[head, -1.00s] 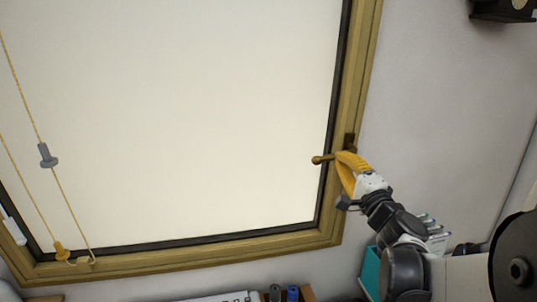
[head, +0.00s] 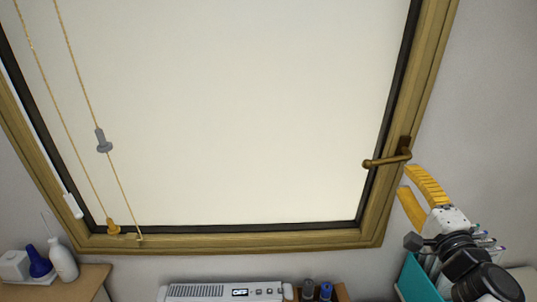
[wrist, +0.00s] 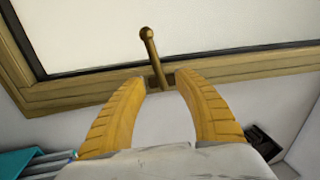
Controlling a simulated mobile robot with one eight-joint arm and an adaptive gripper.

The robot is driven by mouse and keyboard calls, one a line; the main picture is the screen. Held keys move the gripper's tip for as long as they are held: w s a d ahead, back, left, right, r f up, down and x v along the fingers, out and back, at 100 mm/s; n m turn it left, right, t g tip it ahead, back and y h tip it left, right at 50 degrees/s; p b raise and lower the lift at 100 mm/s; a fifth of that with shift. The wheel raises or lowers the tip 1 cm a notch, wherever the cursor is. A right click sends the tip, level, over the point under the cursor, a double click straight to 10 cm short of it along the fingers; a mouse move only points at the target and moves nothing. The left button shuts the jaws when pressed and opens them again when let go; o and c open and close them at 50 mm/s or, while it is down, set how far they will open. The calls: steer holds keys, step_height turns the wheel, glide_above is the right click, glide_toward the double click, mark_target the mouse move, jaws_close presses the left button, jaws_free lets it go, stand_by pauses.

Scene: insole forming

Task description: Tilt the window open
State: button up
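The window (head: 250,110) has a wooden frame (head: 240,242) with a dark inner edge and a pale pane. I see no clear gap at its edges. Its bronze handle (head: 385,160) is on the right side of the frame and lies about level, its knob end pointing left over the pane. In the wrist view the handle (wrist: 153,55) stands beyond the fingertips, roughly in line with the gap between them. My gripper (head: 408,180) has yellow fingers, is open and empty, and is just below the handle, seemingly apart from it.
A blind cord (head: 85,90) with a grey toggle (head: 104,143) hangs at the left. Bottles (head: 62,260) stand on a wooden surface at lower left. An appliance (head: 220,292) is below the window. A teal holder (head: 414,283) with pens is beside my arm.

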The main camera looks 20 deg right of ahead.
steer(key=v, duration=0.3)
steer(key=shift+s+a, duration=0.1)
steer(key=shift+f, duration=0.1)
steer(key=w+a+f+n+g+y+b, duration=0.25)
steer(key=a+f+n+y+b, duration=0.2)
steer(key=a+f, duration=0.4)
steer(key=w+a+f+n+g+y+b, duration=0.2)
steer(key=a+f+n+g+y+b, duration=0.15)
steer(key=a+f+n, duration=0.4)
steer(key=s+a+f+n+g+h+b, duration=0.1)
steer(key=s+a+f+n+g+b, duration=0.2)
steer(key=f, duration=0.4)
steer(key=s+a+f+n+g+h+b, duration=0.2)
steer(key=s+a+f+n+g+b, duration=0.1)
steer(key=s+a+f+n, duration=0.1)
step_height(320, 180, down, 4)
steer(key=shift+s+a+r+n+g, duration=0.35)
steer(key=shift+s+a, duration=0.2)
steer(key=shift+a, duration=0.55)
